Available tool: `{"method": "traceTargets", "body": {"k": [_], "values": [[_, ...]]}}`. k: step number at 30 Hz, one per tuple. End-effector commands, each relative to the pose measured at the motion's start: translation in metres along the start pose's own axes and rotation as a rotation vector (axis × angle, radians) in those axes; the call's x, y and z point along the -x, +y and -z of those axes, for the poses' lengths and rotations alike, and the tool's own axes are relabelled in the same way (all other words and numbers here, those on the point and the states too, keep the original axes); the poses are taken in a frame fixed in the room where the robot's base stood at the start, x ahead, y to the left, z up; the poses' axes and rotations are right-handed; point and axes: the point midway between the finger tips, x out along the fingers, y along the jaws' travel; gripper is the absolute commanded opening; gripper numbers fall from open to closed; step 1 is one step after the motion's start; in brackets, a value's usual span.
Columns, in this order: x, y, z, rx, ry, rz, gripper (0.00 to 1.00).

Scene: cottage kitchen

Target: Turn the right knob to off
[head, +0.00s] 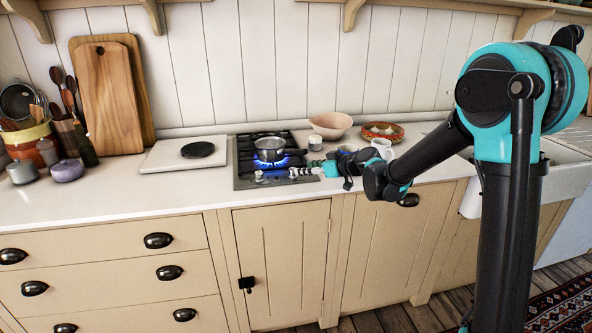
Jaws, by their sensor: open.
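A small two-burner gas hob (243,184) is set in the white counter. Its left knob (259,177) and right knob (293,173) are at the front edge, and both look silvery. Blue flame (262,161) burns under a small metal pan (270,149). My gripper (302,173) comes in from the right, low over the hob's front right corner, and is open. Its fingertips are at the right knob and partly overlap it. At this size I cannot tell whether they are around it or just beside it, or how the knob is turned.
A pink bowl (331,125), a basket of eggs (382,132) and white mugs (382,148) stand right of the hob. A white board (165,158) with a black dish (198,149) lies to its left. The counter's front left is clear.

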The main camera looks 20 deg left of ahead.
Motion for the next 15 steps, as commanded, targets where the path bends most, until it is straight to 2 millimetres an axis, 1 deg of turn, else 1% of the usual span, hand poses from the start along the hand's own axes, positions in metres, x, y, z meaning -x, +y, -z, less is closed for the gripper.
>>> {"method": "traceTargets", "body": {"k": [1, 6, 9, 15], "values": [[-0.011, 0.0, 0.0, 0.001, 0.0, 0.002, 0.48], [-0.038, 0.0, 0.0, 0.001, 0.0, 0.001, 0.48], [-0.05, 0.0, 0.0, 0.0, 0.0, 0.001, 0.48], [-0.06, 0.0, 0.0, -0.001, 0.0, 0.0, 0.48]]}}
